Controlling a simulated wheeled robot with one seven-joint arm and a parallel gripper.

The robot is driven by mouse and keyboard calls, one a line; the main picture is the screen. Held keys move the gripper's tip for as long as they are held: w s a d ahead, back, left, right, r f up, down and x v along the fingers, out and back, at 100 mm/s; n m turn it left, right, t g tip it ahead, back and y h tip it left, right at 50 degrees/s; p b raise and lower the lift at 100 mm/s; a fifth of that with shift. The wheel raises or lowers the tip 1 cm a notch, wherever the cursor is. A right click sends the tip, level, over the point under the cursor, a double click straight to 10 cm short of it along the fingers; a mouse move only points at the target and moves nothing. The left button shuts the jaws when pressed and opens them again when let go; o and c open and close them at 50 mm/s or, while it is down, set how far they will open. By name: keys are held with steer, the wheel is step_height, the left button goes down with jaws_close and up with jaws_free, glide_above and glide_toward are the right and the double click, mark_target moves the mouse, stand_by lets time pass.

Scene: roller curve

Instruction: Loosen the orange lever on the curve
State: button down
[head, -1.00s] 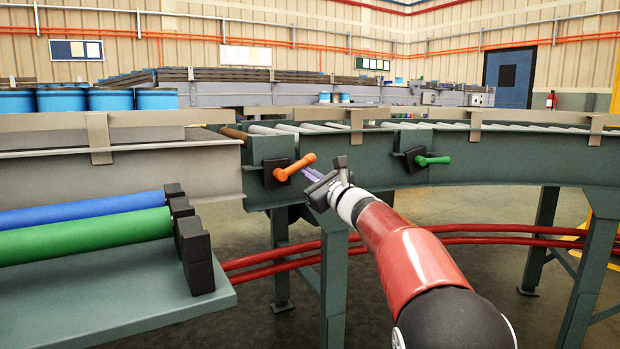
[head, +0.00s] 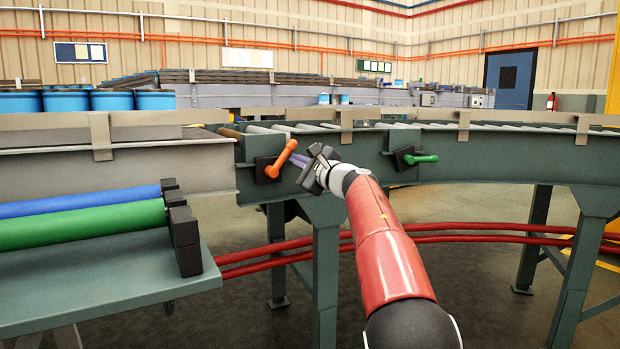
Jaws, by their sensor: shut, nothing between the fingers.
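The orange lever (head: 281,158) sits on a dark square block on the side of the green conveyor curve (head: 480,152), near its left end. The lever slants up to the right from its pivot. The red arm reaches in from the lower right.
A green lever (head: 420,159) sits on another block farther right on the curve. A shelf at lower left holds a blue roller (head: 80,203) and a green roller (head: 85,223) beside black end blocks (head: 184,240). Red pipes (head: 480,232) run low behind the legs.

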mark_target(287, 150)
steer(key=shift+s+a+r+n+g, duration=0.15)
steer(key=shift+s+a+r+n, duration=0.2)
steer(key=shift+r+n, duration=0.3)
steer(key=shift+s+a+r+n+g, duration=0.15)
steer(key=shift+a+r+n, duration=0.3)
steer(key=shift+n, duration=0.3)
steer(key=shift+r, duration=0.15)
